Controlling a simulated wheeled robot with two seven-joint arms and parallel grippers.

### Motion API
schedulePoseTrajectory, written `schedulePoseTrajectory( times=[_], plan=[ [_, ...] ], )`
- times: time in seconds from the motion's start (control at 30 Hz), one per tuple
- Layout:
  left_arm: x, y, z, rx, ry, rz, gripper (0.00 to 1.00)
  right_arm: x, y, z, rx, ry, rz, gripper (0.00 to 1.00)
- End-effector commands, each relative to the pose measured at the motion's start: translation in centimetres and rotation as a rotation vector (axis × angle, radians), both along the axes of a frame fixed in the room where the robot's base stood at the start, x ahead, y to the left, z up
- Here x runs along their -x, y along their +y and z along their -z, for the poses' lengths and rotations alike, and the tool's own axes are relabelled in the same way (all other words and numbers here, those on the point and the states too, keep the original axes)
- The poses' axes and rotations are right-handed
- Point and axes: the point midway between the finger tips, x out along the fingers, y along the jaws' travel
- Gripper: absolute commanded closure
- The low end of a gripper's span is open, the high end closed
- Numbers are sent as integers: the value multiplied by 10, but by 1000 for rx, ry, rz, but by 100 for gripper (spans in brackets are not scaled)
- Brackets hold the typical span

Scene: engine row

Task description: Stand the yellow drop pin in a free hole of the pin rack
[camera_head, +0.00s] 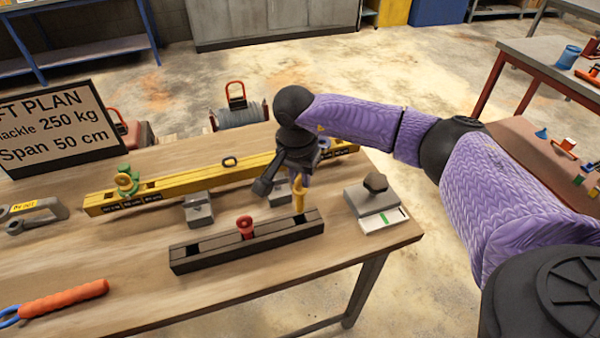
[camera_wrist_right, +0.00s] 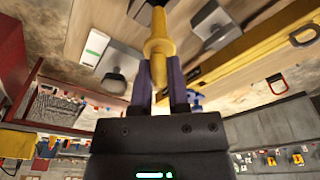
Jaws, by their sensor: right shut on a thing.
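The yellow drop pin (camera_head: 299,197) is upright in my right gripper (camera_head: 300,178), its lower part hanging below the fingers. In the right wrist view the pin (camera_wrist_right: 157,48) sits between the two fingers of the gripper (camera_wrist_right: 160,85). The pin rack (camera_head: 205,253) is a long dark bar at the front of the bench. A red pin (camera_head: 245,226) stands near its middle. The yellow pin's lower end appears at the rack's right end; I cannot tell whether it is above or inside a hole. Dark openings show on the rack's top left. My left gripper is out of view.
A yellow beam (camera_head: 190,181) with a green shackle (camera_head: 127,182) lies behind the rack. Grey blocks (camera_head: 198,209) stand between them. A grey plate with a dark knob (camera_head: 375,184) is right of the rack. An orange-handled tool (camera_head: 65,298) lies at front left.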

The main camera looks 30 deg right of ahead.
Motion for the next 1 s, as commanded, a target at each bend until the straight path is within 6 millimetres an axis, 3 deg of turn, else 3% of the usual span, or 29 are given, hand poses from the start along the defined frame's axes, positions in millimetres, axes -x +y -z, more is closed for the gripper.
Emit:
schedulePoseTrajectory(
  times=[0.5, 1.0],
  plan=[
    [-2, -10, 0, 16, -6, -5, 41, 0, 0, -1, 0, 0, 0, 100],
    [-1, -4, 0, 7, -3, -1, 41, 0, 0, -1, 0, 0, 0, 100]
  ],
)
